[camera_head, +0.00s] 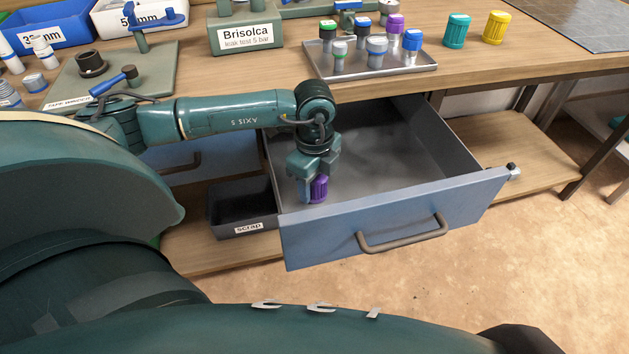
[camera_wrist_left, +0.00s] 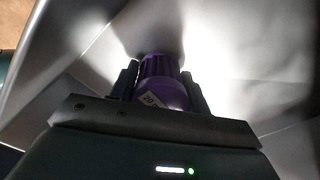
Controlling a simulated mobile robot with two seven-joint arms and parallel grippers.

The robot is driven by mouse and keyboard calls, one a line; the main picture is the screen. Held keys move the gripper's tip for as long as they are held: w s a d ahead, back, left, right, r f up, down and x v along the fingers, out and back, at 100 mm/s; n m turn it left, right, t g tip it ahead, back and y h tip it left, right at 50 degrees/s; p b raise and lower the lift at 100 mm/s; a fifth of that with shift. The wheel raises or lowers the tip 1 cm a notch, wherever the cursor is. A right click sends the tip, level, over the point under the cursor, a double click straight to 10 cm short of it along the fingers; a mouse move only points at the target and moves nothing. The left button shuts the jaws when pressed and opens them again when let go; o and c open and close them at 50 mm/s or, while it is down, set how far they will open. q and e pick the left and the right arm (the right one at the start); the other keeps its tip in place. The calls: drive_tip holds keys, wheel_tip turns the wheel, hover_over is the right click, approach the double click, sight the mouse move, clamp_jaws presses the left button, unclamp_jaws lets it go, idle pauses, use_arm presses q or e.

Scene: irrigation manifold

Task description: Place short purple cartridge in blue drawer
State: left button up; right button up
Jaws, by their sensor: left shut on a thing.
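The short purple cartridge (camera_head: 319,189) is held by my left gripper (camera_head: 312,190), inside the open blue drawer (camera_head: 390,229) near its left front corner. In the left wrist view the purple cartridge (camera_wrist_left: 162,84), with a pale label, sits between the two fingers (camera_wrist_left: 163,90), which are shut on it. The grey drawer floor shows close beyond it. I cannot tell whether the cartridge touches the floor. The rest of the drawer is empty. My right gripper is not in view.
A dark scrap bin (camera_head: 241,214) stands left of the drawer. A metal tray (camera_head: 420,62) with several cartridges is on the bench, beside a teal cartridge (camera_head: 457,31) and a yellow one (camera_head: 495,28). A Brisolca test block (camera_head: 243,28) stands left of the tray.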

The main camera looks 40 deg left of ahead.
use_arm(q)
drive_tip(key=shift+f, duration=0.1)
drive_tip(key=o, duration=1)
drive_tip(key=shift+o, duration=0.2)
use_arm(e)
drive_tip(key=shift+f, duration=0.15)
use_arm(q)
drive_tip(key=shift+r, duration=0.5)
wheel_tip(320, 180, up, 11)
drive_tip(key=shift+f+p, duration=0.2)
drive_tip(key=shift+p, duration=0.6)
drive_tip(key=shift+r, duration=0.35)
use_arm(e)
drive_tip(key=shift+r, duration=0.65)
